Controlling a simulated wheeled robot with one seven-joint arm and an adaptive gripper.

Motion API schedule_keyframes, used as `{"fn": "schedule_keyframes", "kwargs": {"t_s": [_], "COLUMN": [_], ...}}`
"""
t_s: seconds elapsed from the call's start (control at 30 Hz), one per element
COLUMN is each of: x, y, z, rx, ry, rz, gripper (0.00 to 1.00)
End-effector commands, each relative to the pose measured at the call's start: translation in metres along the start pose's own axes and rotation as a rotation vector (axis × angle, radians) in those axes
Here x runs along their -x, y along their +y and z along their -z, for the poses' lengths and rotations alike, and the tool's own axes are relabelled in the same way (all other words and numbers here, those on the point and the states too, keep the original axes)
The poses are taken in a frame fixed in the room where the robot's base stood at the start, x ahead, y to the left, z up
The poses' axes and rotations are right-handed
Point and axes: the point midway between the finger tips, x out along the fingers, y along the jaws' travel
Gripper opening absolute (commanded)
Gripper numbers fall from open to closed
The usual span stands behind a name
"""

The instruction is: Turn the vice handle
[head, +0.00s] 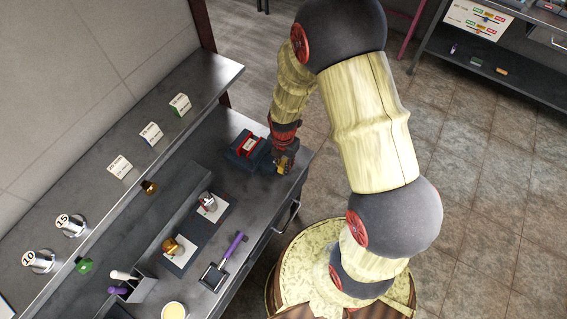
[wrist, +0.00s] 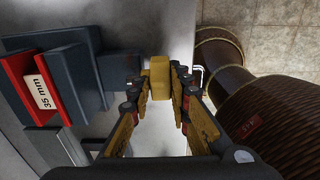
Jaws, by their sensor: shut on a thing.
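The vice (head: 245,148) is dark blue-grey and stands on the bench near its right end. A red block with a white label sits in the vice's jaws; in the wrist view its label (wrist: 40,93) reads 35 mm. My gripper (head: 284,166) is at the vice's right side, by the bench edge. In the wrist view my gripper (wrist: 160,88) has its fingers on either side of the yellow vice handle (wrist: 160,70) and is shut on it. The fingers hide part of the handle, and its joint with the vice is hard to make out.
A purple-handled tool (head: 233,245) lies on the bench to the left, near two white pads with small metal items. A raised shelf (head: 100,205) carries label cards and cylinders marked 10 and 15. Another shelf unit (head: 500,75) stands at far right, across open tiled floor.

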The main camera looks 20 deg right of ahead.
Motion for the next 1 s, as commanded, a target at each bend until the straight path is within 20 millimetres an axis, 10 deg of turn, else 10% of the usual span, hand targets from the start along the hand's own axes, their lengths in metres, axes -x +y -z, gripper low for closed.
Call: {"fn": "schedule_keyframes", "kwargs": {"t_s": [1.0], "x": [-0.01], "y": [0.002], "z": [0.01], "rx": [0.006], "ry": [-0.45], "rz": [-0.008], "gripper": [0.0]}}
